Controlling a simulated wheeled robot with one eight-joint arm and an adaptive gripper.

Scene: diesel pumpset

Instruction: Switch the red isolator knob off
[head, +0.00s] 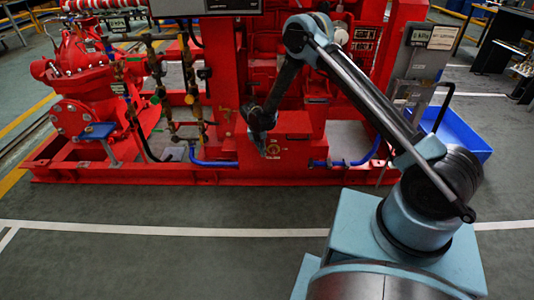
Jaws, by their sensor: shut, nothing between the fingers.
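A small round fitting with a yellowish ring (275,149) sits low on the red front of the pumpset, above a small pale label too small to read. It is probably the isolator, but the red knob and its position cannot be made out against the red metal. My gripper (263,148) points down just left of the fitting and partly overlaps it. It is shut and empty. I cannot tell whether its tips touch the fitting.
The red base frame (205,176) runs along the pumpset's front. Pipes and gauges (187,85) stand left of my gripper, with a red pump (78,55) further left. A blue tray (455,130) lies at right. The floor (150,265) in front is clear.

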